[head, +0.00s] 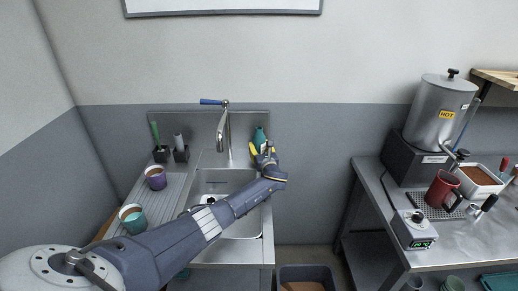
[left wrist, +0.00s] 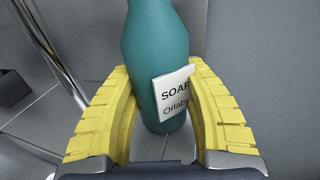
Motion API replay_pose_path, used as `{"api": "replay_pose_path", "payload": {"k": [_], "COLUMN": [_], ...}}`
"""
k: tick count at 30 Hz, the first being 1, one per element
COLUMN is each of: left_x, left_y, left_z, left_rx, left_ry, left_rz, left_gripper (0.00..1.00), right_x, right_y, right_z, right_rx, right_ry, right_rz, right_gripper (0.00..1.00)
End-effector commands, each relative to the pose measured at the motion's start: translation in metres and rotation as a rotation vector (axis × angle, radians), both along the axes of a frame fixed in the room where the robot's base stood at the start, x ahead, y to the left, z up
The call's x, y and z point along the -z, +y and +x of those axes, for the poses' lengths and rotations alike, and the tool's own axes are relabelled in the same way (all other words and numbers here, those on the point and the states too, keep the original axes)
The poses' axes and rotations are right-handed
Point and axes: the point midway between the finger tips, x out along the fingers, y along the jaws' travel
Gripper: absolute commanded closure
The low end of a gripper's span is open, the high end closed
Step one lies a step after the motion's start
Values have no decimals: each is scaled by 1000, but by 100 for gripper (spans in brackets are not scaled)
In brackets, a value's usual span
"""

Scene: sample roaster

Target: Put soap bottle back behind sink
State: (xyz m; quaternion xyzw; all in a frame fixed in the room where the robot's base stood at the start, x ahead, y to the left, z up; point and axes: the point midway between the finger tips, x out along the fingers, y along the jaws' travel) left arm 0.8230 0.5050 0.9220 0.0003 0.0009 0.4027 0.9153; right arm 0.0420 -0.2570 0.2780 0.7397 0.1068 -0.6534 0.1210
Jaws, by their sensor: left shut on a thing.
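The teal soap bottle (head: 260,136) stands upright at the back right of the sink (head: 226,182), right of the faucet (head: 222,132). In the left wrist view the bottle (left wrist: 158,60) has a white label reading "SOAP". My left gripper (head: 262,153) is shut on the bottle, with its yellow fingers (left wrist: 165,112) on either side of it. The bottle's base appears at or close to the grey ledge behind the basin; I cannot tell whether it touches. My right gripper is not in view.
A purple cup (head: 156,178) and a teal cup (head: 132,218) stand on the drainboard (head: 170,192) at left. Two dark holders with brushes (head: 181,150) stand behind them. A bin (head: 305,277) is on the floor. A counter with a hot urn (head: 440,112) is at right.

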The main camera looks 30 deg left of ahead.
Motion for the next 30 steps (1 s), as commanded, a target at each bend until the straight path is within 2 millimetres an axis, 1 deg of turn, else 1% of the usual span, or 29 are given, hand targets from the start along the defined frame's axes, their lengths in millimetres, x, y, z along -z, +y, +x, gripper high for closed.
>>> {"api": "replay_pose_path", "payload": {"k": [3, 16, 17, 18, 21, 30], "left_x": [4, 7, 8, 7, 7, 5], "left_y": [0, 0, 0, 0, 0, 0], "left_z": [0, 0, 0, 0, 0, 0], "left_rx": [1, 0, 0, 0, 0, 1], "left_ry": [-1, -1, -1, -1, 0, -1], "left_rz": [1, 1, -1, -1, 0, 0], "left_gripper": [94, 94, 52, 47, 36, 36], "right_x": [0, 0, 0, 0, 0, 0], "right_y": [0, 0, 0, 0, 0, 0], "right_z": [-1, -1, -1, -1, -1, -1], "right_rx": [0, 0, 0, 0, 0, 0], "right_ry": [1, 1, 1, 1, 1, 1], "right_rz": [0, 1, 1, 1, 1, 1], "right_gripper": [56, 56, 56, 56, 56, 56]}}
